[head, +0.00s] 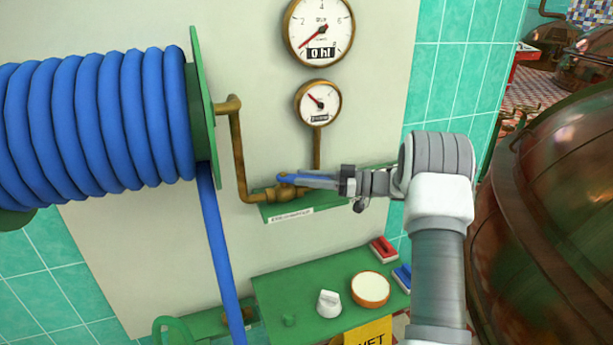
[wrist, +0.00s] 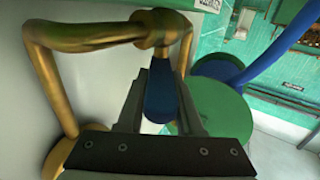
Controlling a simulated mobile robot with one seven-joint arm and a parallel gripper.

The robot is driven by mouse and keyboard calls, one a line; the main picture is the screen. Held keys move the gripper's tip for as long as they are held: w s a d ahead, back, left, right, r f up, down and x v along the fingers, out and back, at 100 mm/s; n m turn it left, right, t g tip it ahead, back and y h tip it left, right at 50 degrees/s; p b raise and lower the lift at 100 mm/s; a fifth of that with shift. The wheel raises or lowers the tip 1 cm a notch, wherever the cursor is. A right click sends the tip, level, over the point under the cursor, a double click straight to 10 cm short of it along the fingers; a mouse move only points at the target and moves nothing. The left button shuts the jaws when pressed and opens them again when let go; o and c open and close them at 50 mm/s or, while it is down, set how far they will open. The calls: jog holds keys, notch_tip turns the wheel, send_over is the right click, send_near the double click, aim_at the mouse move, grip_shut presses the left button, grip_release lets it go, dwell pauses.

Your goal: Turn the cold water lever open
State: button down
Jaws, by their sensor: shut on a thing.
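The cold water lever (head: 308,178) is a blue handle on a brass valve (head: 283,191) in the pipe on the pale wall panel. In the head view it lies roughly level, pointing right from the valve. My gripper (head: 325,181) reaches in from the right and is shut on the lever. In the wrist view the blue lever (wrist: 161,92) sits between the two fingers of my gripper (wrist: 162,100), with the brass valve (wrist: 160,28) just beyond it. The fingers hide part of the lever in the head view.
A blue hose reel (head: 95,120) hangs at the left, its hose running down. Two gauges (head: 319,30) are above the valve. A large copper kettle (head: 550,200) stands close on the right of my arm.

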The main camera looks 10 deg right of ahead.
dwell(0.3)
jog(key=c, duration=0.6)
grip_release()
jog(key=shift+w, duration=0.1)
jog(key=shift+o, duration=0.2)
jog(key=v, duration=1.7)
jog(key=shift+d+p, duration=0.3)
jog(key=shift+p, duration=0.05)
jog(key=shift+w, duration=0.1)
